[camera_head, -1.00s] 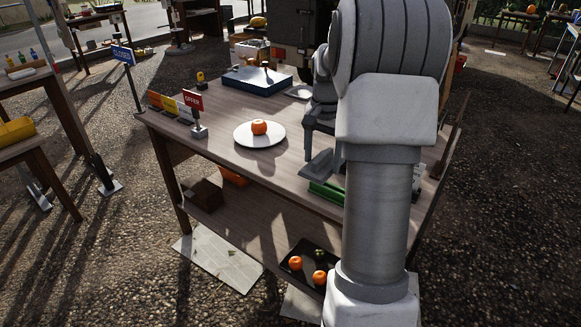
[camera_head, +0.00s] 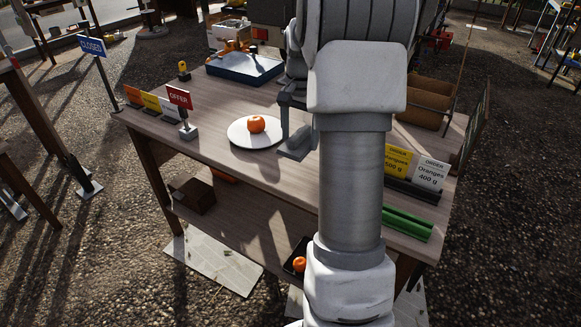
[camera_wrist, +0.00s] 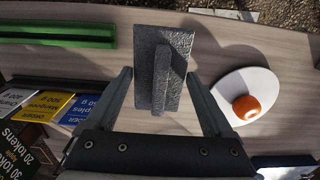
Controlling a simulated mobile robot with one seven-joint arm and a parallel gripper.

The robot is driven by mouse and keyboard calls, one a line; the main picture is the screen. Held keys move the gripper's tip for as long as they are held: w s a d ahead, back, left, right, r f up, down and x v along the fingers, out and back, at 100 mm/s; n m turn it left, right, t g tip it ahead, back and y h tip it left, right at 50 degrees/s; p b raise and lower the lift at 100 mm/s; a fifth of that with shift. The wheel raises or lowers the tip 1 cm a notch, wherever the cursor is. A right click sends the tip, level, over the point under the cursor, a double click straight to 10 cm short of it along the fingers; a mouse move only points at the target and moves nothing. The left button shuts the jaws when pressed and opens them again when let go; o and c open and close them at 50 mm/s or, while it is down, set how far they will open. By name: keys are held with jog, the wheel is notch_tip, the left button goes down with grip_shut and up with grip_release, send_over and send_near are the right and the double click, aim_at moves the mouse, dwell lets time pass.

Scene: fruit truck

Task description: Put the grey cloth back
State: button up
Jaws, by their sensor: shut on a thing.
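The grey cloth (camera_wrist: 178,45) is a flat, stiff-looking rectangle with a raised ridge along its middle, in the centre of the wrist view. My gripper (camera_wrist: 159,76) is shut on it, one finger on each side. In the head view the cloth (camera_head: 297,143) hangs below my gripper (camera_head: 290,118), just right of the white plate. A shadow beside it in the wrist view suggests it is above the wooden table (camera_head: 215,140). My arm hides part of the table in the head view.
An orange (camera_head: 256,124) sits on the white plate (camera_head: 239,138). A green tray (camera_head: 407,224) and order signs (camera_head: 398,160) stand at the right. An offer sign (camera_head: 180,98) and a blue box (camera_head: 245,68) are farther left and back. The table's front-left is clear.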

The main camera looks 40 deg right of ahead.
aim_at(298, 175)
jog(key=shift+w, duration=0.2)
jog(key=shift+f, duration=0.35)
notch_tip(298, 175, down, 9)
jog(key=b, duration=0.3)
jog(key=shift+f, duration=0.15)
jog(key=shift+f, duration=0.1)
jog(key=o, duration=1.1)
jog(key=shift+c, duration=0.2)
notch_tip(298, 175, up, 12)
jog(key=p, duration=0.3)
